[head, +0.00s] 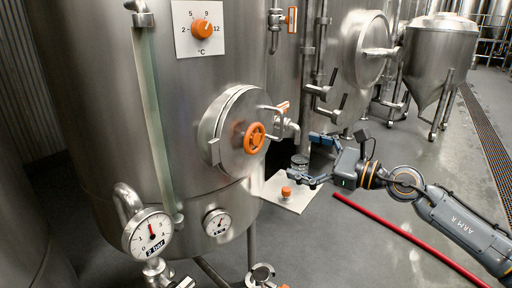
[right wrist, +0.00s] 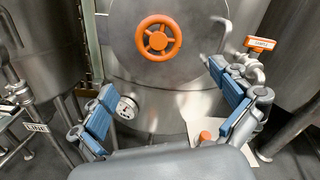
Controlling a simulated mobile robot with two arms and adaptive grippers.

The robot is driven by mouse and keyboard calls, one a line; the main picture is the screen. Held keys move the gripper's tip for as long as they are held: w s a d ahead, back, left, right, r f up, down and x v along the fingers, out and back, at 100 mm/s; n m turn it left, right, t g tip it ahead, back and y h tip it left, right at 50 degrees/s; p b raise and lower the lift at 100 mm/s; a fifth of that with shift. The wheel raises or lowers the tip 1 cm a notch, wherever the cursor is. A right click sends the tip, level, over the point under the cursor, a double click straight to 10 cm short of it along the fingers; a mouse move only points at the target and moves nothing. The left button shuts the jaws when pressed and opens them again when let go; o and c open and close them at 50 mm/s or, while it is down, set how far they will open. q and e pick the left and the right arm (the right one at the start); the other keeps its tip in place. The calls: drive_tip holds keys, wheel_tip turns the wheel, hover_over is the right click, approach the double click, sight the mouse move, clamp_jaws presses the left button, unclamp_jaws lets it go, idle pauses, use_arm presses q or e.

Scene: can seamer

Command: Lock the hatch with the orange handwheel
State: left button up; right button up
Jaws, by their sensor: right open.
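The orange handwheel (head: 254,138) sits at the centre of the round steel hatch (head: 222,128) on the tank front. In the right wrist view the handwheel (right wrist: 158,38) is ahead of my gripper, at the upper middle, with the hatch (right wrist: 190,70) behind it. The hatch lies against its round collar; whether it is locked cannot be told. My right gripper (head: 314,160) is open and empty, to the right of the hatch and a little lower, apart from the wheel. Its fingers also show in the right wrist view (right wrist: 166,112). My left gripper is out of view.
An orange temperature knob (head: 202,30) is above the hatch. A pressure gauge (head: 150,234) and a smaller gauge (head: 217,222) are below. An orange-handled valve (head: 284,116) juts out beside the hatch. A white plate with an orange button (head: 286,191) and a red hose (head: 400,234) lie lower right.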

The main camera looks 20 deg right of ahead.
sight(257, 141)
drive_tip(key=p+x, duration=0.5)
drive_tip(key=x, duration=0.7)
drive_tip(key=shift+a+r, duration=0.15)
drive_tip(key=shift+w+a, duration=0.3)
drive_tip(key=shift+w, duration=0.1)
drive_tip(key=c, duration=1.1)
drive_tip(key=shift+p, duration=0.35)
